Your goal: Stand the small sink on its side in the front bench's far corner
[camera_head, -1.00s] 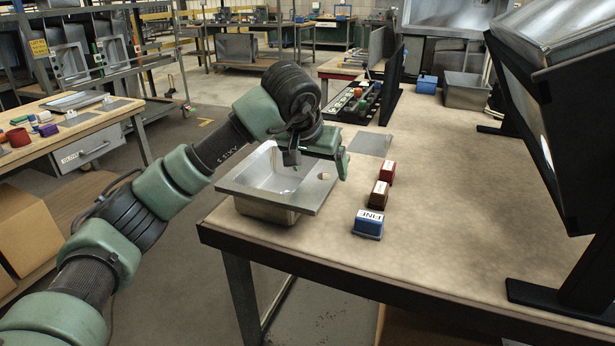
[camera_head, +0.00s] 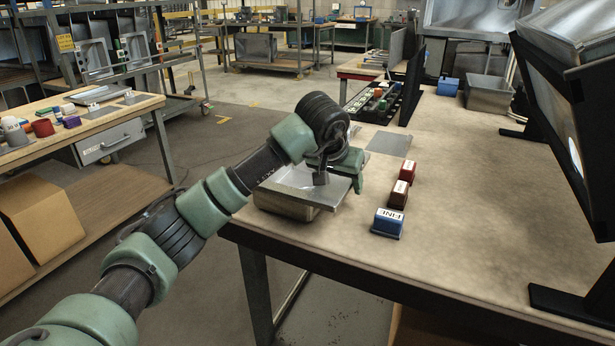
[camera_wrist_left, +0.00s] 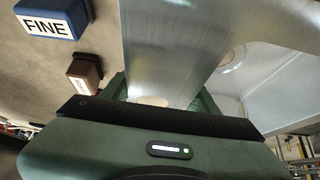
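The small steel sink (camera_head: 286,204) sits basin down on the front bench (camera_head: 470,220), near its left front corner. Its flat ledge with a round hole shows large in the left wrist view (camera_wrist_left: 170,45), with the basin to its right. My left gripper (camera_head: 338,180) is low over the sink's right part. Its green fingers (camera_wrist_left: 163,98) are apart, one on each side of the ledge. I cannot tell whether they touch it. My arm hides part of the sink's back. My right gripper is not in view.
A blue FINE block (camera_head: 387,223), a brown block (camera_head: 398,194) and a red block (camera_head: 408,171) stand in a row right of the sink. A flat grey plate (camera_head: 388,142) lies behind. A black rack (camera_head: 566,110) stands at right. The bench's middle is clear.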

